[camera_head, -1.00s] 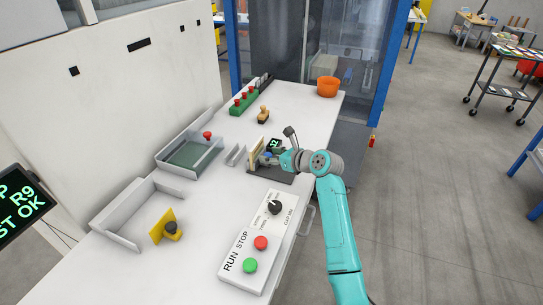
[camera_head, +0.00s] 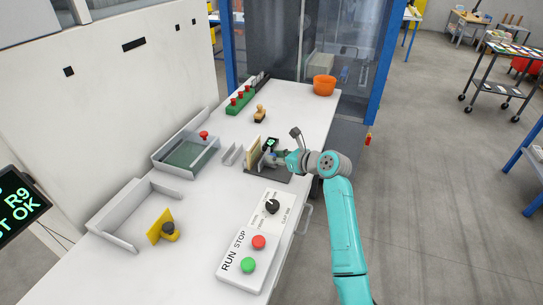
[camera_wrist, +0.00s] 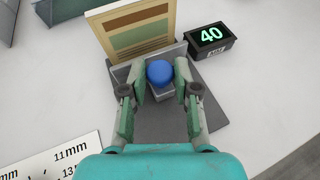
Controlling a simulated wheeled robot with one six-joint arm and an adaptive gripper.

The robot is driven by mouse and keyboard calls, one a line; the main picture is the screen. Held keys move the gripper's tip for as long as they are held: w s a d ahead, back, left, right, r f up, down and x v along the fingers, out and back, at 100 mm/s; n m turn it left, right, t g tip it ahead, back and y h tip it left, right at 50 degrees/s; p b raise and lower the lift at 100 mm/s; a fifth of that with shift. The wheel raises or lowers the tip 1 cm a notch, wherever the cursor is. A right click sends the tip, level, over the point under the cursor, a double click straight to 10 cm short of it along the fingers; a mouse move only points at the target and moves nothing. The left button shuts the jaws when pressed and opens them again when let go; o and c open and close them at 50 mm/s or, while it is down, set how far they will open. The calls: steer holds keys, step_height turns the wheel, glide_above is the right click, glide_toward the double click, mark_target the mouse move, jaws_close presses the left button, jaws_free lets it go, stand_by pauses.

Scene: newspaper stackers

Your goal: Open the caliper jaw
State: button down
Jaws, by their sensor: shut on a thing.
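The caliper has a dark base plate (camera_wrist: 165,122) and a grey upright jaw plate with a blue knob (camera_wrist: 160,72). My gripper (camera_wrist: 162,84) is shut on this knob, one finger on each side; in the head view my gripper (camera_head: 276,158) is at the caliper on the bench. A tan and cream striped panel or stack (camera_wrist: 137,32) stands upright just beyond the jaw. A small black display (camera_wrist: 210,38) beside the caliper reads 40 in green. My fingers partly hide the jaw's lower part.
A RUN/STOP panel (camera_head: 236,264) with a dial and red and green buttons lies in front.

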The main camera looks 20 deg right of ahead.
steer(key=c, duration=0.9)
jaws_free()
steer(key=shift+s+d, duration=0.1)
steer(key=shift+d, duration=0.1)
steer(key=shift+s+d, duration=0.1)
steer(key=v, duration=1.1)
steer(key=shift+s+r, duration=0.2)
steer(key=shift+s, duration=0.1)
steer(key=shift+d, duration=0.1)
